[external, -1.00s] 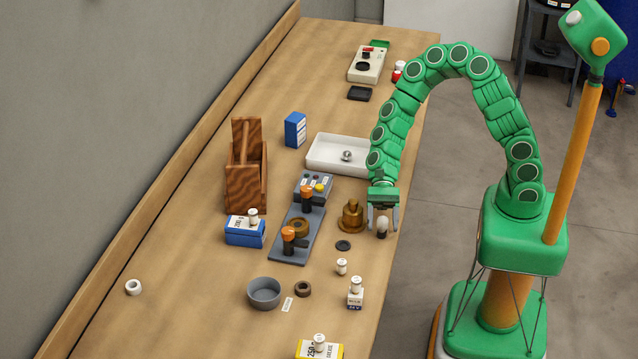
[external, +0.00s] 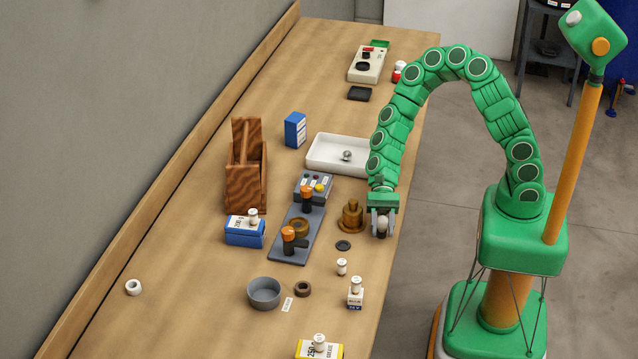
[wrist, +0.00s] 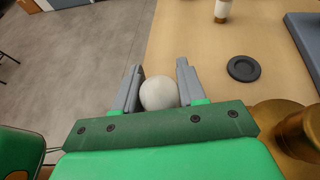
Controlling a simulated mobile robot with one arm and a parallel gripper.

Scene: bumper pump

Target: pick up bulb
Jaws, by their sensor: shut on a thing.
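The bulb (external: 382,224) is a pale, rounded thing with a dark lower end, near the right edge of the workbench. My gripper (external: 382,226) is over it, pointing down, with its grey fingers closed on both sides of it. In the wrist view the bulb's round whitish top (wrist: 159,93) sits between the two fingers of my gripper (wrist: 160,90). The bulb's lower part is hidden in the wrist view, and I cannot tell whether it still touches the bench.
A brass stepped part (external: 352,216) stands just left of my gripper, with a black disc (external: 343,245) in front of it. A white tray (external: 322,166) lies behind. Small white-capped bottles (external: 342,267) stand nearer the front. The bench edge is close on the right.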

